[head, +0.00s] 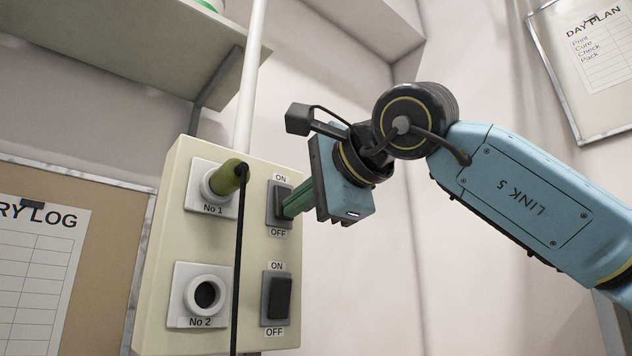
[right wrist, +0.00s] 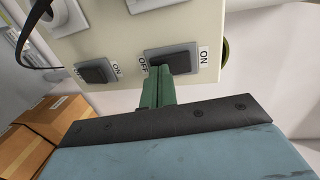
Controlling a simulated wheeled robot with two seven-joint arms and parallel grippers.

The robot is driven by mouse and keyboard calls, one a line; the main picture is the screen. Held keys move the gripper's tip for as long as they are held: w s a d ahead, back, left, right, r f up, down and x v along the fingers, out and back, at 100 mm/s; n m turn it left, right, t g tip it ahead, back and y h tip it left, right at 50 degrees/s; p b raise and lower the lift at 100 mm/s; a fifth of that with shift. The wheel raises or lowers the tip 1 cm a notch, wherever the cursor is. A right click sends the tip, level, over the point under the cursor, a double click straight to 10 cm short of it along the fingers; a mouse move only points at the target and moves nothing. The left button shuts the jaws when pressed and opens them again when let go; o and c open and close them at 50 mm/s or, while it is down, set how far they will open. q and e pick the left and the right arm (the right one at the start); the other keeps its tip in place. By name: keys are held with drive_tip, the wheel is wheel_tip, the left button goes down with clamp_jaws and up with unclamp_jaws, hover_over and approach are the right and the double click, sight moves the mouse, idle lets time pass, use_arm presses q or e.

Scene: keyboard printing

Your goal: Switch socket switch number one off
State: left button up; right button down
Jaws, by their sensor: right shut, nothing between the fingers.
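Switch number one (head: 273,203) is the upper grey switch on the cream socket panel (head: 170,335), with ON above it and OFF below. It also shows in the right wrist view (right wrist: 182,60), where its dark rocker is partly covered by my fingers. My right gripper (head: 287,212) has its green fingers shut and empty, their tips at the rocker's face; I cannot tell whether they touch. In the right wrist view the tips (right wrist: 168,76) overlap the rocker near its middle and OFF end. The rocker's tilt is unclear. My left gripper is not in view.
An olive plug (head: 227,178) sits in socket No 1, its black cable (head: 238,270) hanging down the panel. Socket No 2 (head: 205,293) is empty. The second switch (head: 279,298) is just below. A shelf (head: 120,50) is above; cardboard boxes (right wrist: 40,130) stand lower down.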

idle(0.4)
drive_tip(key=b, duration=0.1)
drive_tip(key=t+y+b, duration=0.1)
drive_tip(key=b, duration=0.1)
drive_tip(key=shift+w+a+f, duration=0.15)
drive_tip(key=shift+w+f, duration=0.1)
drive_tip(key=f+b+v, duration=0.3)
drive_tip(key=b+v, duration=0.1)
drive_tip(key=v, duration=0.9)
drive_tip(key=shift+s+d+b, duration=0.25)
drive_tip(key=shift+s+b, duration=0.1)
drive_tip(key=shift+s, duration=0.1)
drive_tip(key=shift+w+a, duration=0.1)
